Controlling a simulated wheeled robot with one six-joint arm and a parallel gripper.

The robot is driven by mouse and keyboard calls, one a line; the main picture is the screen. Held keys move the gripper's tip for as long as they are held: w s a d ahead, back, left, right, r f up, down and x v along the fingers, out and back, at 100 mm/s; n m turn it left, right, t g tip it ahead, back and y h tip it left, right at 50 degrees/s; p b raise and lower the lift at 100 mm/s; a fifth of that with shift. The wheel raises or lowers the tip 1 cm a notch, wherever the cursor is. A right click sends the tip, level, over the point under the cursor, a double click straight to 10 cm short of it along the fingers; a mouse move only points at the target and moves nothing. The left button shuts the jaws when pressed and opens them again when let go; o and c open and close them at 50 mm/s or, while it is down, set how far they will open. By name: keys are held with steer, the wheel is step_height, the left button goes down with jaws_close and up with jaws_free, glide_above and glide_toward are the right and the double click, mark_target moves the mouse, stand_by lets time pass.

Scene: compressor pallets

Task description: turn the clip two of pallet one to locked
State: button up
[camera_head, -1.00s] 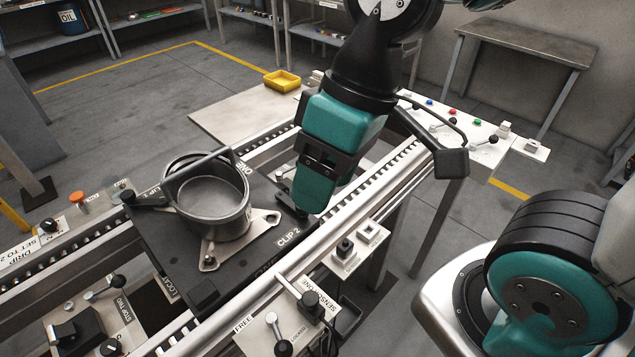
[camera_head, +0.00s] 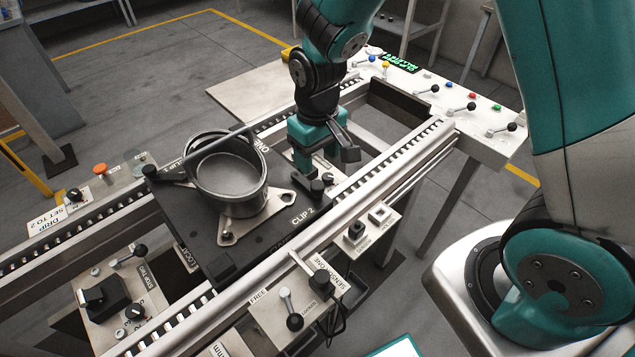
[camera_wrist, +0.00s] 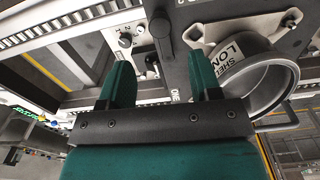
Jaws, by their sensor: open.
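Pallet one (camera_head: 190,222) is a dark plate on the rail conveyor, marked ONE and CLIP 2. Clip two (camera_head: 316,190) is a black lever at the plate's right corner, by its CLIP 2 label; my fingers partly hide it in the head view. My gripper (camera_head: 306,180) is teal, points down and stands right at the clip. In the wrist view the two fingers of my gripper (camera_wrist: 160,78) are spread apart, with a black lever (camera_wrist: 160,30) showing in the gap between them. I cannot tell whether they touch it, nor read its locked or free setting.
A grey metal shell (camera_head: 229,178) sits on the pallet beside my gripper, with a bar across its top. A rail (camera_head: 390,170) runs close on the right. Sensor one's lever panel (camera_head: 290,312) is at the front. A control table (camera_head: 440,85) stands behind.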

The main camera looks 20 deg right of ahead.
mark_target(317, 185)
step_height(317, 185, down, 9)
steer(key=shift+f+p, duration=0.1)
steer(key=shift+p, duration=0.2)
jaws_close()
